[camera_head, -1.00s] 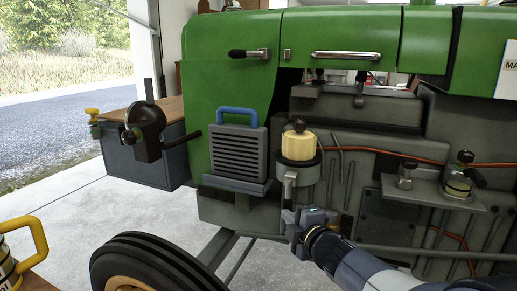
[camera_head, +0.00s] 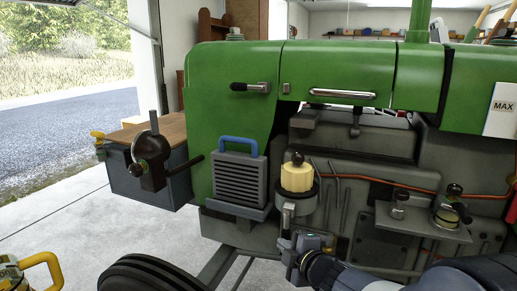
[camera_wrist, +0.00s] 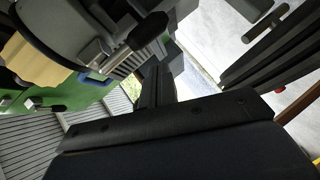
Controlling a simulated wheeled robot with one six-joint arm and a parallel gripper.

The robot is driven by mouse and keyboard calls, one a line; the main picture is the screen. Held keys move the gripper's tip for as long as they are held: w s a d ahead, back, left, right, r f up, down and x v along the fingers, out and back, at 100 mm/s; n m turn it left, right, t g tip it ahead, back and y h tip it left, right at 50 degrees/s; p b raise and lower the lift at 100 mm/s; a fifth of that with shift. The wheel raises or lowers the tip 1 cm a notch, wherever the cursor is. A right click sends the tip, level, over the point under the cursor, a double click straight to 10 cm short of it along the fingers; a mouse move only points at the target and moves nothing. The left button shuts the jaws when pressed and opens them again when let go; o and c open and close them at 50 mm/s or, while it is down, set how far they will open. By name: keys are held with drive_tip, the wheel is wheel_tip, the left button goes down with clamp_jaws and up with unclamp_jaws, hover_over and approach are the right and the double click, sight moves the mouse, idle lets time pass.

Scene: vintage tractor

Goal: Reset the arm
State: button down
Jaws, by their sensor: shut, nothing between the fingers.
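My gripper (camera_head: 286,244) is in the lower middle of the head view, at the end of my arm, which comes in from the lower right. It is shut and empty. It is just below the yellow filter (camera_head: 297,176) on the tractor's side and overlaps the metal lever (camera_head: 288,214) under it in the picture; I cannot tell whether they touch. In the wrist view my gripper's dark fingers (camera_wrist: 158,85) point up, with the yellow filter (camera_wrist: 32,60) at the upper left.
The green tractor (camera_head: 350,65) fills the middle and right, with a grille and blue handle (camera_head: 238,142) left of the filter. A crank housing (camera_head: 152,158) juts out further left. A front tyre (camera_head: 150,275) is below.

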drive_tip(key=shift+s+r+g+p, duration=0.1)
drive_tip(key=shift+r+g+p, duration=0.35)
drive_tip(key=shift+p, duration=0.8)
drive_tip(key=r+m+p, duration=0.1)
drive_tip(key=p, duration=0.3)
drive_tip(key=shift+s+a+g, duration=0.1)
drive_tip(key=shift+s+g, duration=0.05)
drive_tip(key=shift+g, duration=0.2)
drive_tip(key=p, duration=0.2)
drive_tip(key=shift+s+r+p, duration=0.1)
drive_tip(key=shift+r+p, duration=0.1)
drive_tip(key=shift+p, duration=0.15)
drive_tip(key=shift+a+r+m+g+p, duration=0.1)
drive_tip(key=shift+r+m+g+p, duration=0.25)
drive_tip(key=shift+p, duration=0.9)
drive_tip(key=shift+s+r+g+p, duration=0.1)
drive_tip(key=shift+g+p, duration=0.35)
drive_tip(key=shift+p, duration=0.75)
drive_tip(key=shift+m+p, duration=0.35)
drive_tip(key=shift+p, duration=0.55)
drive_tip(key=shift+s, duration=0.1)
